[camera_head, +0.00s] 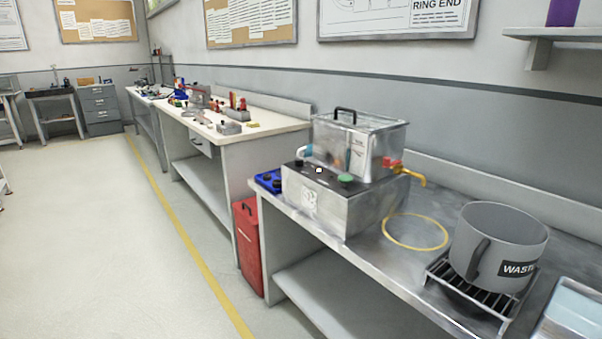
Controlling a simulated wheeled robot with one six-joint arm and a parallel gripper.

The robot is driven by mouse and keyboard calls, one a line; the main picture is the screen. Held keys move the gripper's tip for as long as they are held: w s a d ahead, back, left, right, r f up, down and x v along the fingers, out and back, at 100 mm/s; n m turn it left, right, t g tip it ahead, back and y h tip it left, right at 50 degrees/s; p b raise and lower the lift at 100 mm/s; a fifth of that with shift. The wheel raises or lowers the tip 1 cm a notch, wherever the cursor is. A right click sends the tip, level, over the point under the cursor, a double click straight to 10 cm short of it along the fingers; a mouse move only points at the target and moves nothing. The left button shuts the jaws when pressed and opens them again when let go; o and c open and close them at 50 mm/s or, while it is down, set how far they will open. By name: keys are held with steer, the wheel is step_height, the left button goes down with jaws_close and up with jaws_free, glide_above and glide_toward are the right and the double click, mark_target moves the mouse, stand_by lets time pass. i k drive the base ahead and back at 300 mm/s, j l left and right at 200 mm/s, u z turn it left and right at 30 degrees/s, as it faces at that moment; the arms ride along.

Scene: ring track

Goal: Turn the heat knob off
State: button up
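A metal unit (335,205) stands on the steel bench, with a clear-walled tank (358,145) with a black handle on top. Along the unit's front top edge sit a small black knob (299,163), a small white piece (319,170) and a green knob (345,179). I cannot tell which of these is the heat knob, nor how any of them is turned. My gripper is not in view.
The steel bench (452,200) also carries a yellow ring (387,234), a grey pot (500,235) marked "WAST..." on a black rack, and a pale tray (572,318). A red bin (248,245) stands beside the bench. Floor (90,230) at left is clear.

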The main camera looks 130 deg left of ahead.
mark_target(298, 161)
steer(key=u, duration=3.8)
